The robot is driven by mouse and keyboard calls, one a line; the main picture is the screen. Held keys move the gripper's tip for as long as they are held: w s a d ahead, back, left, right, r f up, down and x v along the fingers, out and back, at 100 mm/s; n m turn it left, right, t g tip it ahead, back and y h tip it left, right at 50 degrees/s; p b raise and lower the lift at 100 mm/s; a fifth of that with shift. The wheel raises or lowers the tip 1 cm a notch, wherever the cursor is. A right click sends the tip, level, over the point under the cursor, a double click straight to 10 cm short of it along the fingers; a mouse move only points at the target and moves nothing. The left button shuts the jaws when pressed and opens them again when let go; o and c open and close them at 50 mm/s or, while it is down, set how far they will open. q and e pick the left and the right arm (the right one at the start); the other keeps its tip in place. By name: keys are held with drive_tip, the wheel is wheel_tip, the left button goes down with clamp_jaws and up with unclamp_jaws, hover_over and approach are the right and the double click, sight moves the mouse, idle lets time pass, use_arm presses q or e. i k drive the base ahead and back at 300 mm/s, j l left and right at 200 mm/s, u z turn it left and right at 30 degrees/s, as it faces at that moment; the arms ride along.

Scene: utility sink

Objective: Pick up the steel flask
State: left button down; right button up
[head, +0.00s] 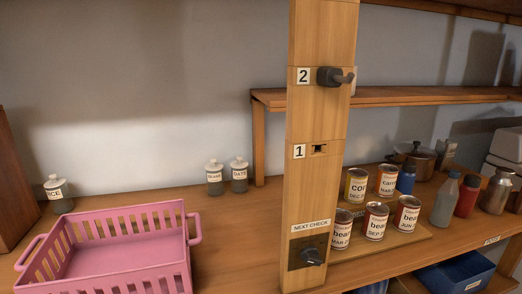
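A silvery metal flask (495,192), which looks like the steel flask, stands upright on the wooden counter at the far right. A red bottle (467,196) stands just left of it, and a grey bottle (444,203) with a light cap stands left of that. A pale appliance is close behind the flask on its right. Neither of my grippers is in view.
A wooden post (310,190) with black knobs stands in the middle. Several cans (376,221) and a blue container (406,180) stand right of it. A pot (414,157) is behind. A pink basket (125,250) and lidded jars (239,174) are left. A shelf (400,96) overhangs.

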sight(500, 185)
drive_tip(key=z, duration=1.35)
